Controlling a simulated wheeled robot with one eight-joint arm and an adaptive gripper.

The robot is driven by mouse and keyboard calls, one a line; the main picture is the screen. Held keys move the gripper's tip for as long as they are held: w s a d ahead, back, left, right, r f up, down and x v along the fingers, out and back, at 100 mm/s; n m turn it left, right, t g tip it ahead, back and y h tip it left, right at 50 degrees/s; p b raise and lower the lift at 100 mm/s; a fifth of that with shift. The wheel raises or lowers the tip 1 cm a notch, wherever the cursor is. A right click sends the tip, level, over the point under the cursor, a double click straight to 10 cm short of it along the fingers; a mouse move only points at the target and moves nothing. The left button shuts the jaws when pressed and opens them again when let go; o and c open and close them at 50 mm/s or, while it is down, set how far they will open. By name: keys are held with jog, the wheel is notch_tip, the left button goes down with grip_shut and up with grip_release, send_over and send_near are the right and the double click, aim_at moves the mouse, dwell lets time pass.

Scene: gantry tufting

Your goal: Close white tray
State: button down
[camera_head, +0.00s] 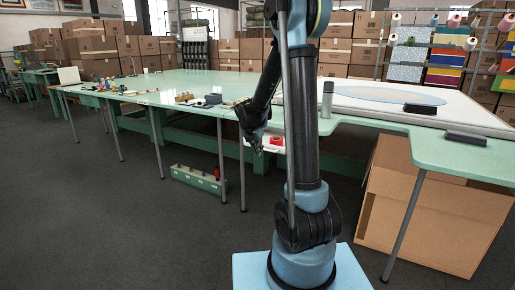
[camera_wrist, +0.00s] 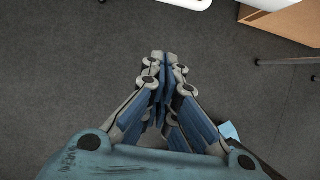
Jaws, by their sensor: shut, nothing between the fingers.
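The white tray (camera_head: 262,146) juts out under the front edge of the green table, partly hidden behind my arm. A red roll (camera_head: 277,141) lies in it. A white rim, likely the tray's (camera_wrist: 190,3), is cut off at the top of the wrist view. My gripper (camera_head: 257,150) points down in front of the tray in the head view; I cannot tell whether it touches it. In the wrist view my gripper (camera_wrist: 163,58) has its fingertips together over bare floor, below the white rim, with nothing held.
A green toolbox (camera_head: 198,180) lies on the floor. The left front floor is clear.

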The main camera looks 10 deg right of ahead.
jog(key=w+d+f, duration=0.3)
jog(key=w, duration=0.1)
jog(key=shift+w+d+f, duration=0.15)
jog(key=shift+w+d, duration=0.15)
jog(key=shift+w, duration=0.05)
